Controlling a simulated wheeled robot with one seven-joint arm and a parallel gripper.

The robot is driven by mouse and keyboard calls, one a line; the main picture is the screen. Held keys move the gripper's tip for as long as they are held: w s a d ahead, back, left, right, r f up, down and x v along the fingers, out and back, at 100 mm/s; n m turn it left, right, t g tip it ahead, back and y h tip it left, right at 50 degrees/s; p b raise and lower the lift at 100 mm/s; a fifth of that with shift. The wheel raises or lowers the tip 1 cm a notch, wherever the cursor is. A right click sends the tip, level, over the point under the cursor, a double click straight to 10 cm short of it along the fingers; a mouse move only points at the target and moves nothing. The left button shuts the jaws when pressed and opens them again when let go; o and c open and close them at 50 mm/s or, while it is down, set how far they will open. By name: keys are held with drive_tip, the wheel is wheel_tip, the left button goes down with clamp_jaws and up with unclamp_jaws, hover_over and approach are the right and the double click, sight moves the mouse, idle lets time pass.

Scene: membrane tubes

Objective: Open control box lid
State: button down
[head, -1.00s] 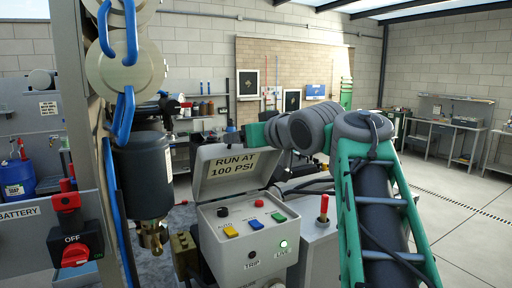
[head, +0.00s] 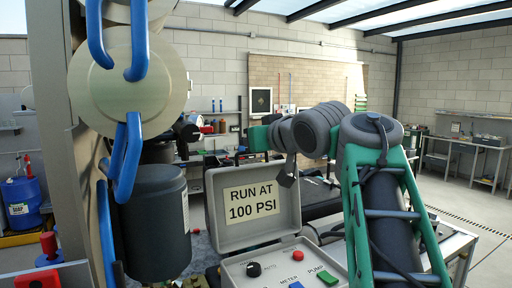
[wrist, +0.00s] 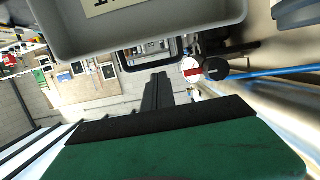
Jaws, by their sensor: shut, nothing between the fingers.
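The grey control box (head: 237,268) is at the bottom middle of the head view, its lower part cut off by the frame. Its lid (head: 217,228) stands raised and close to upright along the back edge, with the "RUN AT 100 PSI" label (head: 251,201) facing me. The lid also shows upside down in the wrist view (wrist: 205,22). My gripper (wrist: 157,90) is shut and empty near the lid. In the head view its dark tip is beside the lid's upper right corner; I cannot tell whether it touches.
The box panel carries a black knob (head: 254,269), a red button (head: 296,254) and a green switch (head: 327,278). A dark cylinder (head: 155,225) and blue chain links (head: 128,155) hang close on the left. Open floor lies to the right.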

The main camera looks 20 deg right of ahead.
drive_tip(key=c, duration=2.1)
unclamp_jaws()
drive_tip(key=shift+a+f, duration=0.15)
drive_tip(key=shift+o, duration=0.9)
drive_tip(key=shift+s, duration=0.2)
drive_tip(key=shift+o, duration=0.8)
drive_tip(key=shift+d, duration=0.35)
drive_tip(key=shift+o, duration=1.4)
drive_tip(key=shift+w+f, duration=0.1)
drive_tip(key=shift+f, duration=0.1)
drive_tip(key=o, duration=1.5)
drive_tip(key=shift+f, duration=0.1)
drive_tip(key=v, duration=0.8)
drive_tip(key=shift+w+b, duration=0.1)
drive_tip(key=shift+b, duration=0.3)
